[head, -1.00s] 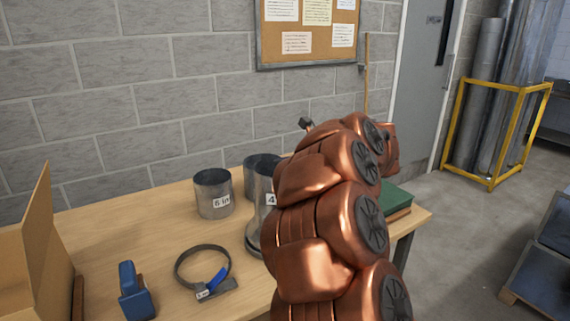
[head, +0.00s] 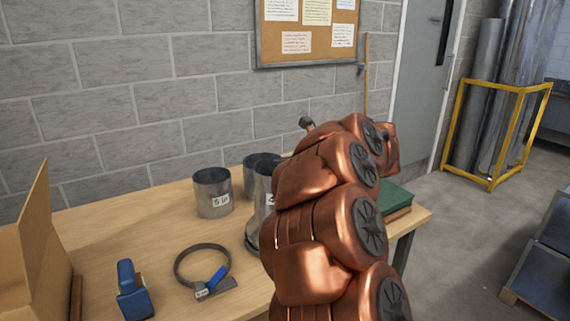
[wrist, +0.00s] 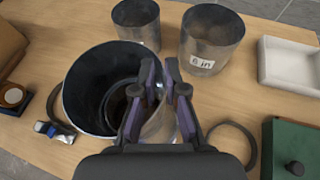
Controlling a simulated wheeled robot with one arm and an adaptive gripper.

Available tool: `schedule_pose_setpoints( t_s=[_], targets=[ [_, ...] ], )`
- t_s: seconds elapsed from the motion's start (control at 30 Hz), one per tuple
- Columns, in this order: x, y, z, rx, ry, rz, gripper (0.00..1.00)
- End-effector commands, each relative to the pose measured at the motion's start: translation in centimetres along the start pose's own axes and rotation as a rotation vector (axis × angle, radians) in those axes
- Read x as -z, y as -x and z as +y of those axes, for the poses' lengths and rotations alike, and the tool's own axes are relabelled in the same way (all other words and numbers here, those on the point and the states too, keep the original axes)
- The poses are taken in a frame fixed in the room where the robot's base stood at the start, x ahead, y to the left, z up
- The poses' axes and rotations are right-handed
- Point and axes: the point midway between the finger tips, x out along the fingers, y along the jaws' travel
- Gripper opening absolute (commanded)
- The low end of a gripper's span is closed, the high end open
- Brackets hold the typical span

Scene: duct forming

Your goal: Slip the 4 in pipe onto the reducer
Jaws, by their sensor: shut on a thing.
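The 4 in pipe (head: 263,190) is a grey metal tube, mostly hidden behind my copper arm in the head view, with an edge of its "4" label showing. In the wrist view it shows as a wide, dark-bored tube (wrist: 77,92) close to the camera. My gripper (wrist: 158,88) is shut on its wall, one finger inside the bore and one outside. The reducer (head: 250,238) shows as a metal rim below the pipe, largely hidden by my arm. A smaller ring shows inside the bore. I cannot tell whether pipe and reducer touch.
Two other metal pipes stand behind: one (head: 213,195) with a label, one (head: 250,178) beside it. A clamp ring (head: 179,265), a blue tool (head: 132,290) and a cardboard box (head: 45,255) lie left. A green case (head: 395,199) and a white tray (wrist: 290,66) are right.

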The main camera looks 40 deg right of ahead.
Motion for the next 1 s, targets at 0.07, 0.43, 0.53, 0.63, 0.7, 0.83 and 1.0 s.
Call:
schedule_pose_setpoints(
  t_s=[0.07, 0.43, 0.53, 0.63, 0.7, 0.83, 1.0],
  targets=[
    [0.12, -0.04, -0.01, 0.000, 0.000, -0.001, 0.00],
    [0.15, -0.05, -0.01, 0.000, 0.000, 0.000, 0.00],
    [0.15, -0.05, 0.00, 0.000, 0.000, 0.000, 0.19],
    [0.16, -0.06, 0.00, 0.000, 0.000, 0.000, 0.30],
    [0.17, -0.06, 0.00, 0.000, 0.000, 0.000, 0.37],
    [0.17, -0.06, 0.01, 0.000, 0.000, 0.000, 0.40],
    [0.20, -0.05, 0.01, 0.000, 0.000, 0.001, 0.40]
  ],
)
